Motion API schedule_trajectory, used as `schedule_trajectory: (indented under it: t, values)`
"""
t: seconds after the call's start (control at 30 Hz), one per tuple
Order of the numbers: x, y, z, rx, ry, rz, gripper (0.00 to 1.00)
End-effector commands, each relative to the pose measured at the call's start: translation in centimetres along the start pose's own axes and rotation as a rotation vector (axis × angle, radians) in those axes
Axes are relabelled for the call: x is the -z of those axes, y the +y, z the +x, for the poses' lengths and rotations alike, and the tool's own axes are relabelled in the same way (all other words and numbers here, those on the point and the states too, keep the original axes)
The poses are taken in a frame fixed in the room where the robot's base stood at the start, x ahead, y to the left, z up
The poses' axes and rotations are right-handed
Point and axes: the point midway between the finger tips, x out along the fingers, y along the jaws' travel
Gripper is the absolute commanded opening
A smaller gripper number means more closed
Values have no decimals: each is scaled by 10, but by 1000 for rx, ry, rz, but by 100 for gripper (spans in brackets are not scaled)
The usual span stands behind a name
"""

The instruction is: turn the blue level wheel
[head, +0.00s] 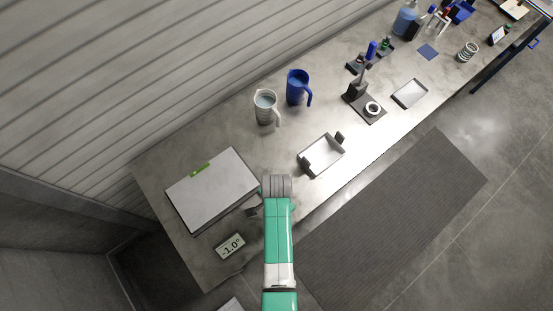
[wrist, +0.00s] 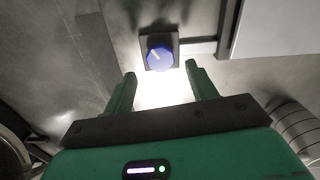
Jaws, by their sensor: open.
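The blue level wheel (wrist: 159,58) is at the top middle of the wrist view. It is a round blue knob with a pale pointer line, on a dark square mount. A short bar joins the mount to the edge of a pale plate (wrist: 275,30). My gripper (wrist: 160,72) is open, its two green fingers spread below the wheel in that view, one to each side. I cannot tell how much depth lies between fingertips and wheel; nothing is held. In the head view, the wheel cannot be made out and my arm covers the area by the plate's right corner.
A white plate (head: 205,200) with a green level vial (head: 200,169) lies on the bench. A display (head: 231,246) near it reads -1.0°. A grey tray (head: 323,155), a white jug (head: 265,105) and a blue jug (head: 297,87) stand farther right. Bare bench lies between them.

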Motion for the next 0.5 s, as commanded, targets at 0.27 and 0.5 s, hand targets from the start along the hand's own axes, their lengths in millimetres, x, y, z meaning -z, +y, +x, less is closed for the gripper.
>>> schedule_trajectory:
  t: [0.27, 0.5]
  values:
    - [1, -1, 37, 2, 3, -1, 57]
    - [1, -1, 39, 3, 3, -1, 57]
